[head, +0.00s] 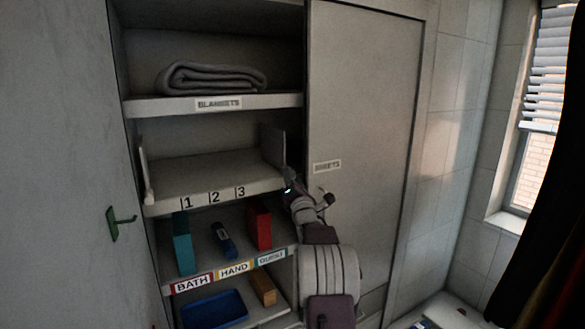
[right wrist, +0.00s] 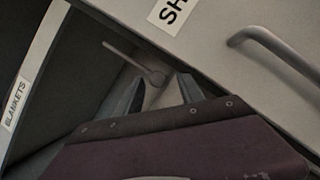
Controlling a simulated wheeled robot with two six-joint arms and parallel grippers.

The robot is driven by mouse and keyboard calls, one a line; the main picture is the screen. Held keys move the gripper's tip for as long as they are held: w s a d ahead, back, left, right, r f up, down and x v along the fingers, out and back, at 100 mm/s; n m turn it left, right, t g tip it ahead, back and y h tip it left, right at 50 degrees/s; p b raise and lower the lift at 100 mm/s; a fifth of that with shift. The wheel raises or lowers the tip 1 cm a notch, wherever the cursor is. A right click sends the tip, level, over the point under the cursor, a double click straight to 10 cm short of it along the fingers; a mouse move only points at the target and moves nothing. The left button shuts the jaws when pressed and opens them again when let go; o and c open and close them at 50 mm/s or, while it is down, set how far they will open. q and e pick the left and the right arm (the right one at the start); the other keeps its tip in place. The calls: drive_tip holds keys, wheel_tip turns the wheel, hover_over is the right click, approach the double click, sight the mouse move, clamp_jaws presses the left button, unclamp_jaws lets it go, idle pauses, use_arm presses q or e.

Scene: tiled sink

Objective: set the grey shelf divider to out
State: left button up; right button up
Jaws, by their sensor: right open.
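The grey shelf divider (head: 273,144) is an upright panel at the right end of the middle shelf (head: 215,177), which is numbered 1, 2 and 3. A paler upright piece (head: 146,172) with a round knob at its foot stands at the shelf's left end. My right gripper (head: 289,189) is at the shelf's front right corner, by the foot of the grey divider. My left gripper is out of view.
A closed door panel (head: 360,120) labelled SHEETS is right of the gripper; its handle (right wrist: 275,42) is close by. A folded blanket (head: 212,78) lies above. Below are a teal box (head: 182,243), a red box (head: 259,226) and a blue tray (head: 214,308).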

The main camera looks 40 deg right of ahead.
drive_tip(key=shift+w+r, duration=0.2)
drive_tip(key=shift+w, duration=0.3)
drive_tip(key=shift+d, duration=0.1)
drive_tip(key=c, duration=0.8)
drive_tip(key=shift+s, duration=0.15)
clamp_jaws()
drive_tip(key=shift+r, duration=0.1)
drive_tip(key=shift+r, duration=0.25)
